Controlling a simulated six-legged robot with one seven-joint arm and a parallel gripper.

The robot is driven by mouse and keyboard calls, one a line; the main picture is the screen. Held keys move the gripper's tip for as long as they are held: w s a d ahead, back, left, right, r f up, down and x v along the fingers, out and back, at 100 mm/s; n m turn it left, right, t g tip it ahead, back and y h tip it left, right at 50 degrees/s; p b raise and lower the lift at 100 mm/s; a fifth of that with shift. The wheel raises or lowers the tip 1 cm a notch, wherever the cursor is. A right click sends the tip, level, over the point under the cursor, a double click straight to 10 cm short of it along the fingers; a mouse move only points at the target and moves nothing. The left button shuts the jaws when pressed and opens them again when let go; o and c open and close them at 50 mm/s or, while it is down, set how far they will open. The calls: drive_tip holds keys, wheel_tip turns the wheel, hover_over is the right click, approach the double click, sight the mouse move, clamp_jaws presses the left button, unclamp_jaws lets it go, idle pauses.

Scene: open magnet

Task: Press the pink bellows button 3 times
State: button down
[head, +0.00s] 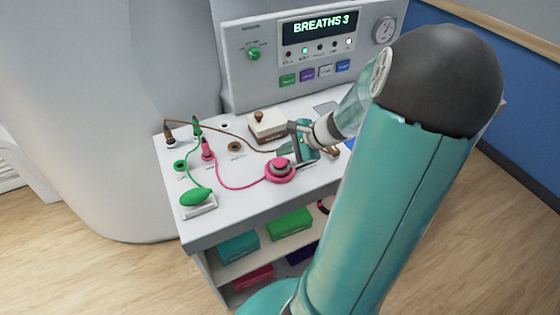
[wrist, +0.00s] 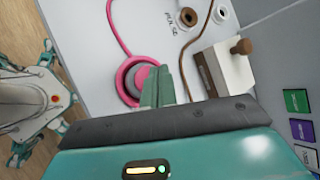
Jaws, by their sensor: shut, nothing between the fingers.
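My gripper (head: 287,148) is shut and empty, just behind the button in the head view. In the wrist view the shut fingers (wrist: 161,72) overlap the button's right side; I cannot tell whether they touch it. A pink cord runs from the button to a pink plug (head: 207,150). The panel display (head: 319,23) reads "BREATHS 3".
A white box with a brown knob (head: 267,125) stands behind my gripper. A green bulb (head: 197,196) with a green cord lies at the cart's front left. Brown and green plugs stand at the back left. Coloured boxes fill the shelves below. The console (head: 262,75) rises behind.

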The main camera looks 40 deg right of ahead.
sight(284, 162)
drive_tip(key=shift+r, duration=2.1)
drive_tip(key=s+a+r+n+g+h, duration=0.1)
drive_tip(key=s+a+r+n, duration=0.2)
drive_tip(key=a+n, duration=0.4)
drive_tip(key=s+a+r+n+g+h, duration=0.1)
drive_tip(key=s+a+r+n, duration=0.2)
drive_tip(key=a, duration=0.8)
drive_tip(key=s+a+r+n+h, duration=0.1)
drive_tip(key=s+a+r+n, duration=0.2)
drive_tip(key=a+n, duration=0.6)
wheel_tip(284, 162, up, 3)
drive_tip(key=n, duration=0.3)
drive_tip(key=shift+s+a+g+h, duration=0.2)
drive_tip(key=shift+s+g+h, duration=0.15)
drive_tip(key=shift+g+h, duration=0.05)
